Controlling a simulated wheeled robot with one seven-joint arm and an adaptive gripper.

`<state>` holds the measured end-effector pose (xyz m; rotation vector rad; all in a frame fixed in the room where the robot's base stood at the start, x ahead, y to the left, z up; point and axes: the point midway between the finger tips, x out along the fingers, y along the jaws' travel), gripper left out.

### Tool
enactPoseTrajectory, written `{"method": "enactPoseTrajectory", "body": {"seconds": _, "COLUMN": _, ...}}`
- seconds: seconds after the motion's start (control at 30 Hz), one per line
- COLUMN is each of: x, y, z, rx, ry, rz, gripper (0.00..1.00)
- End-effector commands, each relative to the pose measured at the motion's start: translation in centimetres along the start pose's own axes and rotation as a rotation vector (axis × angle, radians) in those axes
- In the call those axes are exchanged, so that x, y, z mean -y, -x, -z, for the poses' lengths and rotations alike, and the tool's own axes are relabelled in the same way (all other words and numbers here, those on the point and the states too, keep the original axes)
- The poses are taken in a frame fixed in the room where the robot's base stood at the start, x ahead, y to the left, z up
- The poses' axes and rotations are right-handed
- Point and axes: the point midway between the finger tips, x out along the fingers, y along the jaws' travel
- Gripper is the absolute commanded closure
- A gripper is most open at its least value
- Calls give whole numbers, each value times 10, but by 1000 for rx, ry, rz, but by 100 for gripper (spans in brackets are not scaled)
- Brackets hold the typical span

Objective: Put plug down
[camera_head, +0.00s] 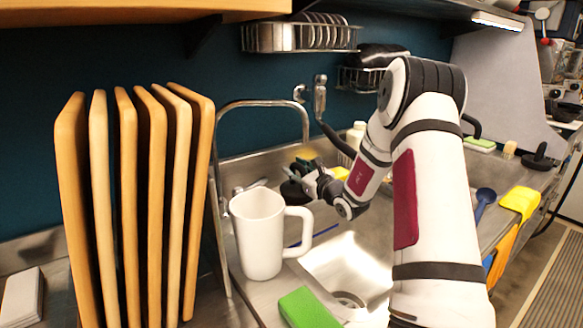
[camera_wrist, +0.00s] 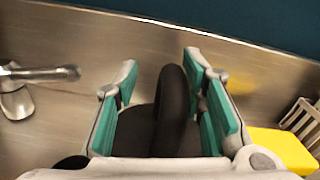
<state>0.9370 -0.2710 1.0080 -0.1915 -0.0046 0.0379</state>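The black plug (camera_wrist: 172,100) has an upright loop handle and a dark base. In the wrist view its handle stands between the two teal finger pads of my gripper (camera_wrist: 165,88). The fingers are apart, with a clear gap left of the handle and a narrow one at the right. In the head view the plug (camera_head: 292,193) shows as a dark shape under my gripper (camera_head: 299,172), at the sink's back ledge beside the white pitcher. Much of its base is hidden by the gripper, and I cannot tell its exact contact with the ledge.
A white pitcher (camera_head: 258,235) stands left of my gripper, near the faucet (camera_head: 262,104). The sink basin (camera_head: 345,262) lies in front, with a green sponge (camera_head: 307,308) at its near edge. A yellow object (camera_wrist: 283,150) is right of the fingers. Upright wooden boards (camera_head: 143,200) stand left.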

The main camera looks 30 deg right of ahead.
Motion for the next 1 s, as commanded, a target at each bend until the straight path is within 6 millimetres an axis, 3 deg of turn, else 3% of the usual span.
{"method": "enactPoseTrajectory", "body": {"seconds": 0.2, "x": 1, "y": 48, "z": 0, "rx": -2, "ry": 1, "rz": 1, "gripper": 63}}
{"method": "enactPoseTrajectory", "body": {"seconds": 0.4, "x": 0, "y": 80, "z": 0, "rx": -1, "ry": 0, "rz": 0, "gripper": 63}}
{"method": "enactPoseTrajectory", "body": {"seconds": 0.6, "x": -1, "y": 94, "z": 0, "rx": 1, "ry": 0, "rz": -1, "gripper": 63}}
{"method": "enactPoseTrajectory", "body": {"seconds": 0.83, "x": -1, "y": 96, "z": -1, "rx": 0, "ry": 0, "rz": -2, "gripper": 63}}
{"method": "enactPoseTrajectory", "body": {"seconds": 1.0, "x": 2, "y": 103, "z": -16, "rx": 1, "ry": 0, "rz": -2, "gripper": 63}}
